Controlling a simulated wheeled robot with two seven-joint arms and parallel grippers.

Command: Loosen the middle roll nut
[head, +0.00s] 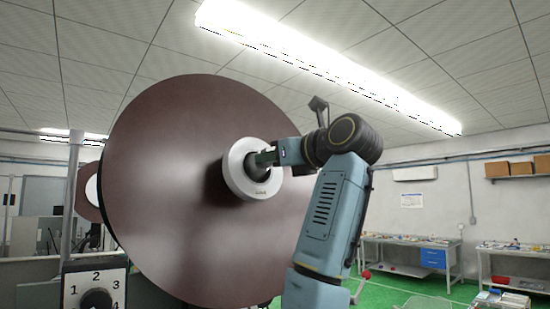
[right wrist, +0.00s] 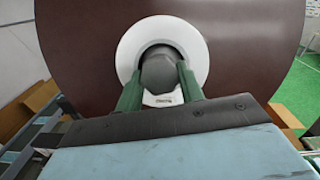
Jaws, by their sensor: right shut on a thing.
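A large dark brown roll disc (head: 160,170) fills the middle of the head view. A white ring (head: 238,182) sits at its centre, with the grey roll nut (head: 257,172) inside it. My right gripper (head: 266,158) reaches the hub from the right. The white ring (right wrist: 128,52) surrounds the nut there. My left gripper is in neither view.
A dial panel (head: 95,290) with numbers stands at the lower left. Another roll (head: 88,190) shows behind at the left. Workbenches (head: 405,268) with small items stand along the back right wall. The green floor (head: 385,290) at the right looks partly clear.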

